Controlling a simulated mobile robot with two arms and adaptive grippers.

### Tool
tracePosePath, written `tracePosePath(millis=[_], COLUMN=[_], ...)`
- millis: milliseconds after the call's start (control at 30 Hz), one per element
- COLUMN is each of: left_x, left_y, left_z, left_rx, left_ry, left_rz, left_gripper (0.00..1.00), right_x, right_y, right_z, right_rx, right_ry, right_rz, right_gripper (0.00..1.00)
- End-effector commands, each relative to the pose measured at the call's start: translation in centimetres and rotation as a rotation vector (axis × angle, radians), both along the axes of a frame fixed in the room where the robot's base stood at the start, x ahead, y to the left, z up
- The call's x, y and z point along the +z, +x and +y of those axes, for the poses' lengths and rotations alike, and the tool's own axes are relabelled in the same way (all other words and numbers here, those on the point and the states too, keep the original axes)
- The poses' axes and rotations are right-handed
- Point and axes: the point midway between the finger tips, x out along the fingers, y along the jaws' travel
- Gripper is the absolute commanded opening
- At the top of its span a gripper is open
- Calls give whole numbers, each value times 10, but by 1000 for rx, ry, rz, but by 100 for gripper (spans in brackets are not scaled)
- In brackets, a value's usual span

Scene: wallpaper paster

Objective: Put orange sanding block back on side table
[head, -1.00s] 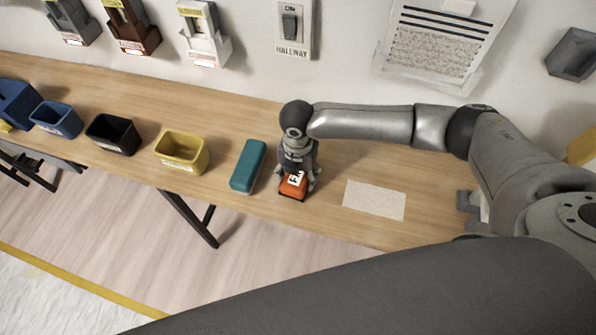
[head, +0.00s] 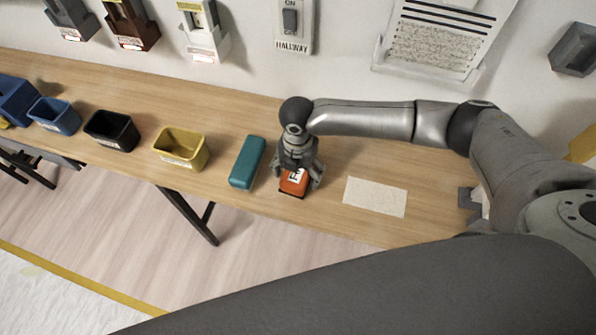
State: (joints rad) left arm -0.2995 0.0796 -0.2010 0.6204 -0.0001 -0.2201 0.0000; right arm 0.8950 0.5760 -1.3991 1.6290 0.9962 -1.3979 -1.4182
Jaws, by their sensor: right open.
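The orange sanding block (head: 293,183) with a white label rests on the wooden side table (head: 335,220) near its front edge. My right gripper (head: 296,180) is directly over the block, pointing down. Its fingers are spread on either side of the block, apart from it as far as I can tell. The gripper hides the back part of the block. My left gripper is not in view.
A teal block (head: 248,162) lies just left of the orange block. A yellow bin (head: 181,149), a black bin (head: 111,131) and a blue bin (head: 55,115) stand further left. A pale sheet (head: 375,197) lies on the right.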

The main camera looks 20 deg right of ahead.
Motion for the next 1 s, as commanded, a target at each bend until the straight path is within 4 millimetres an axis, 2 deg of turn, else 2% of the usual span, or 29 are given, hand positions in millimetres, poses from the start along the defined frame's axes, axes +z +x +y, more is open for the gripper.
tracePosePath(millis=[33, 100, 300, 500, 700, 1000], left_x=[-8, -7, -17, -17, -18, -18], left_y=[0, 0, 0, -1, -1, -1], left_z=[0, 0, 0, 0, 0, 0], left_rx=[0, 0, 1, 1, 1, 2], left_ry=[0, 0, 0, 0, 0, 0], left_rz=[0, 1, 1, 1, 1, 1], left_gripper=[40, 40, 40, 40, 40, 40], right_x=[-1, 18, 53, 92, 107, 108], right_y=[1, 2, -9, -8, -10, -10], right_z=[0, 0, -1, 0, -1, -1], right_rx=[0, -1, 1, -1, -1, -2], right_ry=[0, 2, 0, 1, 0, -1], right_rz=[-3, -5, -4, -2, 0, 1], right_gripper=[80, 80, 80, 80, 80, 80])
